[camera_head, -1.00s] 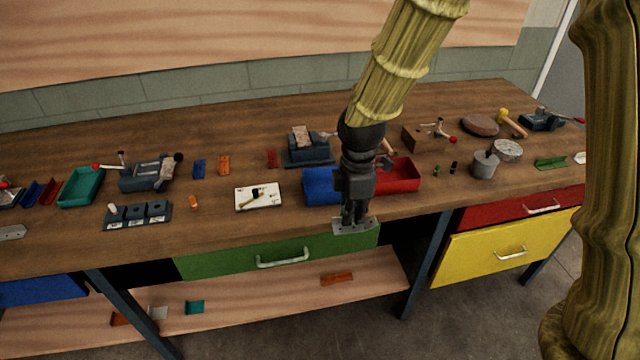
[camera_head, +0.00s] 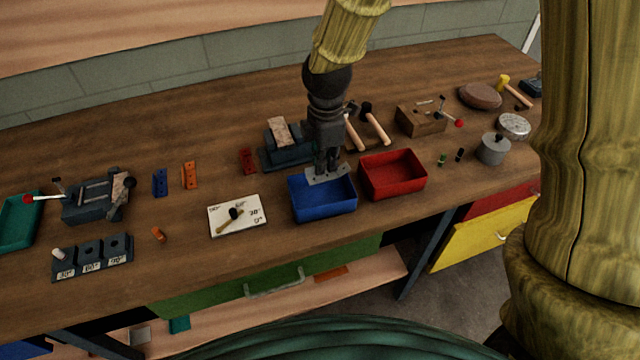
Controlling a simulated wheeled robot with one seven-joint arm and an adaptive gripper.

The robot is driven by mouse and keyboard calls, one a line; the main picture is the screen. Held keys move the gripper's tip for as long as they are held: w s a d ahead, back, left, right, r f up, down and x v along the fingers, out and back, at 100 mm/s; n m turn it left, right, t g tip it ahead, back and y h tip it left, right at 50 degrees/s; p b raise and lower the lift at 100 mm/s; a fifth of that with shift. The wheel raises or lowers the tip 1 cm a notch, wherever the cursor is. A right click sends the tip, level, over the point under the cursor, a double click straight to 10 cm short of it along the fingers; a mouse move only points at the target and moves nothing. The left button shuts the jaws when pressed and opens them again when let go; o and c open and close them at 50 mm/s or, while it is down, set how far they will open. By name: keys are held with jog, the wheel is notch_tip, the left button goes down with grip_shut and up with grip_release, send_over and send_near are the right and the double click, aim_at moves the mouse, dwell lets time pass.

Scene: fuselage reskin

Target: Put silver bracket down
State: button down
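My gripper (camera_head: 325,165) is shut on the silver bracket (camera_head: 328,175), a light grey flat plate seen just under the fingertips. The bracket appears over the back part of the open blue bin (camera_head: 322,205) on the workbench. Whether it touches the bin's rim or hovers above it I cannot tell. The inside of the blue bin that shows looks empty.
An open red bin (camera_head: 392,178) stands right beside the blue one. A white angle card (camera_head: 237,215) lies to the left, and a dark vise (camera_head: 285,150) stands behind. Hammers (camera_head: 370,125) lie behind the red bin. The workbench (camera_head: 190,260) front strip is clear.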

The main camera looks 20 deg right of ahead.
send_over(323, 195)
jog(key=f, duration=0.4)
jog(key=shift+w+f+p, duration=0.25)
jog(key=shift+w+p, duration=0.05)
jog(key=shift+s+f, duration=0.15)
jog(key=shift+s, duration=0.15)
jog(key=shift+f, duration=0.2)
jog(key=shift+w+f+p, duration=0.1)
jog(key=shift+f+p, duration=0.3)
jog(key=shift+f, duration=1.4)
jog(key=shift+f, duration=0.15)
jog(key=c, duration=1.6)
grip_release()
jog(key=shift+c, duration=0.2)
notch_tip(323, 195, up, 12)
jog(key=b, duration=0.2)
jog(key=shift+r, duration=0.2)
